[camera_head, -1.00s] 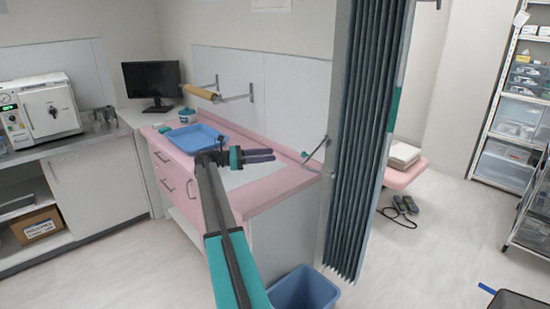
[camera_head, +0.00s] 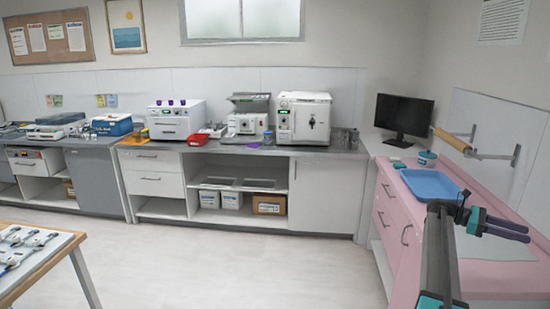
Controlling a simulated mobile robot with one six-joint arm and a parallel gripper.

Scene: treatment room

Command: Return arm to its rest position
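My gripper (camera_head: 512,230) is at the right of the head view, at the end of my arm. Its two dark purple fingers point right, above the pink counter (camera_head: 396,185). The fingers look close together, but I cannot tell whether they are fully shut. I see nothing held between them. The arm reaches up from the bottom edge of the picture, in front of the counter.
A blue tray (camera_head: 428,184) lies on the pink counter behind my gripper, near a monitor (camera_head: 403,116). A paper roll on a wall holder (camera_head: 453,141) hangs above. A table with instruments (camera_head: 50,262) stands at lower left. The middle floor (camera_head: 235,262) is clear.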

